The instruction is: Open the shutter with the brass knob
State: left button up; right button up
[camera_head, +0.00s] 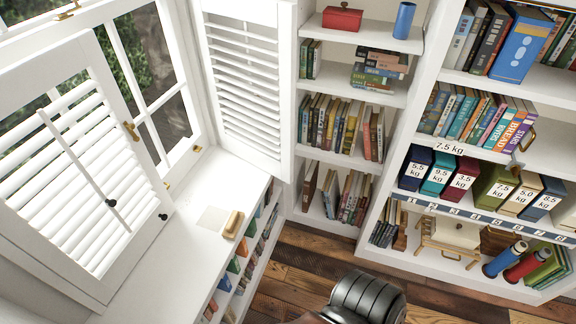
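Neither of my grippers is in view.
White bookcases with books, labelled boxes and a red box (342,18) fill the right. Plank floor (300,265) is open between them.

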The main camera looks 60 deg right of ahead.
aim_at(262, 149)
jog(key=z, duration=0.05)
jog(key=k, duration=0.5)
jog(key=z, duration=3.1)
jog(key=i, duration=1.55)
jog(key=u, duration=2.1)
